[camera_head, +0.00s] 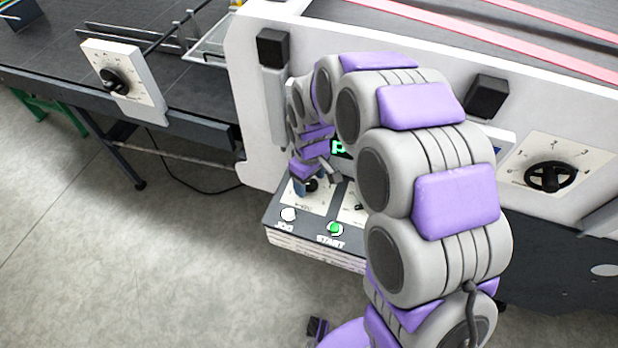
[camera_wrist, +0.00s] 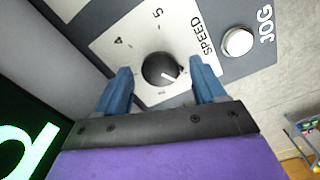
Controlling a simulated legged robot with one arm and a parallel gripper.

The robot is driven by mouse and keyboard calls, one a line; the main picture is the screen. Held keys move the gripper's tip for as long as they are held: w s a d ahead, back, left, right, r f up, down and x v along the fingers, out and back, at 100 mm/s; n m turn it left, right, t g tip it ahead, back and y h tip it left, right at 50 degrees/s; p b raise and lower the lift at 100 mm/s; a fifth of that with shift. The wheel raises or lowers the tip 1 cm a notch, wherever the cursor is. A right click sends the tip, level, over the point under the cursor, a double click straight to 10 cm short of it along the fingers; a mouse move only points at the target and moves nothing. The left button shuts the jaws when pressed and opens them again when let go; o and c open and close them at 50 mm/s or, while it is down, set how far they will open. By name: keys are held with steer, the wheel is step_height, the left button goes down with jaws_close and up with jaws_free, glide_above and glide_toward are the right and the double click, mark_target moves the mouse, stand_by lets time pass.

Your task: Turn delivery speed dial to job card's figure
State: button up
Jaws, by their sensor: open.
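A black dial knob (camera_wrist: 159,67) with a white pointer line sits on a white plate marked SPEED, with figures 4 and 5 readable. The pointer aims to the lower right in the wrist view, away from 4 and 5. In the head view this knob (camera_head: 311,186) is on the front console. My gripper (camera_wrist: 161,66) is open, its blue fingers on either side of the knob, with apparent gaps. Another dial (camera_head: 115,80) is on a white plate at the left table. Which is the delivery speed dial is unclear. I cannot make out a job card.
The console has a white JOG button (camera_head: 288,214), a green START button (camera_head: 335,229) and a green-lit display (camera_head: 340,148), partly hidden by my arm. A large dial (camera_head: 548,177) is on the machine at right. Open floor (camera_head: 150,250) lies in front.

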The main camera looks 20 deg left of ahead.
step_height(320, 180, up, 17)
steer(key=p, duration=0.1)
steer(key=shift+r+p, duration=0.15)
steer(key=shift+p, duration=0.2)
stand_by(0.7)
steer(key=s+d+r+m+b, duration=0.1)
steer(key=s+d+m, duration=0.3)
steer(key=d, duration=0.5)
steer(key=s+d+m+b, duration=0.1)
steer(key=s+d+m, duration=0.1)
steer(key=s+d, duration=0.5)
steer(key=s+d+f+m+g+b, duration=0.1)
steer(key=s+d+f+m, duration=0.1)
steer(key=s+d, duration=0.3)
steer(key=s+d+f+m, duration=0.2)
steer(key=s+d+m, duration=0.2)
steer(key=s, duration=0.7)
steer(key=shift+d+m+g+b, duration=0.35)
steer(key=shift+d+m+g, duration=0.05)
steer(key=shift+d, duration=0.35)
